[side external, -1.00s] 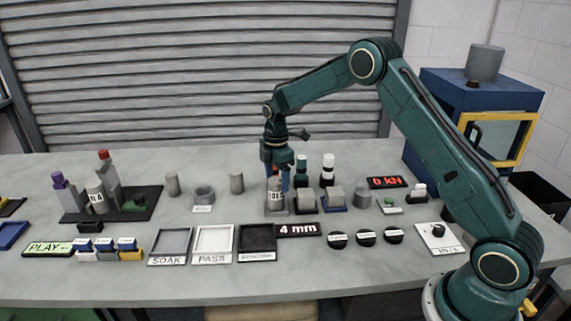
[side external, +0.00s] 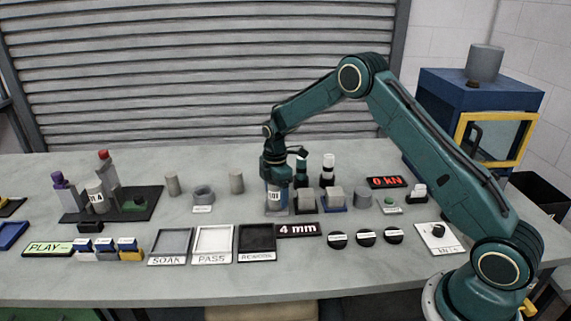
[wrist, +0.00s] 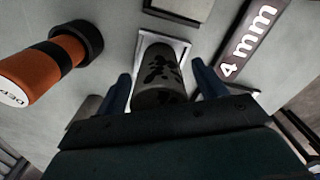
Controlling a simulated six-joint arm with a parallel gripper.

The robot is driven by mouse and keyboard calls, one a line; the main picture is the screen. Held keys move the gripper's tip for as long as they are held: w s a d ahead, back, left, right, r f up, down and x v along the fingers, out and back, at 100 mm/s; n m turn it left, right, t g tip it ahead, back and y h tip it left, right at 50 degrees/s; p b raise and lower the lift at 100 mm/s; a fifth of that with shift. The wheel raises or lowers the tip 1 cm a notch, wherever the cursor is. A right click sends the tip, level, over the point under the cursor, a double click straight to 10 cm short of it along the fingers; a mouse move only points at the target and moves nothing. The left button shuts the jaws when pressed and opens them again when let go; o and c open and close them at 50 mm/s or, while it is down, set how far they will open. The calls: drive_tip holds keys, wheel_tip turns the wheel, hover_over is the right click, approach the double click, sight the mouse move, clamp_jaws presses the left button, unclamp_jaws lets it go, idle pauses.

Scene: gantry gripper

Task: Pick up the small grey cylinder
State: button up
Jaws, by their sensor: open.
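A small grey cylinder (side external: 274,196) with a printed label stands upright on a small square plate, directly below my wrist in the side view. In the wrist view the grey cylinder (wrist: 158,72) shows dark blotches and lies between my two blue fingers. My gripper (wrist: 162,88) is open, with one finger on each side of it. A gap shows between the cylinder and the fingers. In the side view my gripper (side external: 277,194) is lowered around it, and the cylinder's top is hidden.
An orange and black bottle (wrist: 42,68) stands close by on the left in the wrist view. Two other grey cylinders (side external: 172,184) (side external: 237,182) stand to the left. Labelled trays (side external: 212,243) and a "4 mm" display (side external: 298,230) lie in front.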

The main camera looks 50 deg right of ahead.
idle(0.3)
drive_tip(key=shift+r, duration=0.1)
drive_tip(key=c, duration=1.4)
drive_tip(key=shift+r, duration=0.2)
wheel_tip(320, 180, up, 20)
drive_tip(key=shift+f, duration=0.2)
